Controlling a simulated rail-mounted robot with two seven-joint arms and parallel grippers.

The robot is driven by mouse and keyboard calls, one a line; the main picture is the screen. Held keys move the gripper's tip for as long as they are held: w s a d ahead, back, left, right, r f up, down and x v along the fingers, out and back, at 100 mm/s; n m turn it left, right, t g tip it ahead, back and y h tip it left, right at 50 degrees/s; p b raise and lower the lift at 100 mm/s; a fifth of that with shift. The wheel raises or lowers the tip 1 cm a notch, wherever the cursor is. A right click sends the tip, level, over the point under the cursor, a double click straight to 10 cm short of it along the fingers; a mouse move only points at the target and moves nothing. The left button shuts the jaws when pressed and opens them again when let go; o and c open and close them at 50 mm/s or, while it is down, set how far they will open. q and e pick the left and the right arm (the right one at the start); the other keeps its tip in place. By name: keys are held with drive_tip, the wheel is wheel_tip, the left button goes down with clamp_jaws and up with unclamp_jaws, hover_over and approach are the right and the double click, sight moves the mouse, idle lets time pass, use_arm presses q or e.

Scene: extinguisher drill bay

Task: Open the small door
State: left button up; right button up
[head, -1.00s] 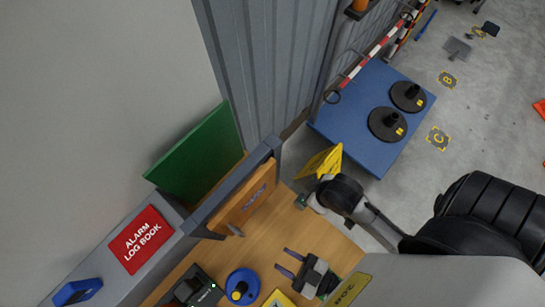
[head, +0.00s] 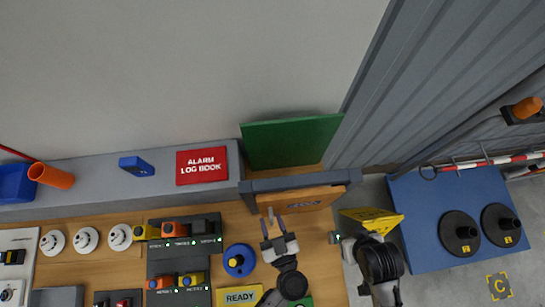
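A green panel (head: 290,140) stands behind the frame. The red alarm log book (head: 202,166) lies on the grey ledge. A blue round base (head: 239,260) and dark switch blocks (head: 185,245) are left of my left gripper. The blue platform (head: 420,195) is at the right.

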use_arm(q)
drive_tip(key=shift+w, duration=0.1)
clamp_jaws()
idle(0.4)
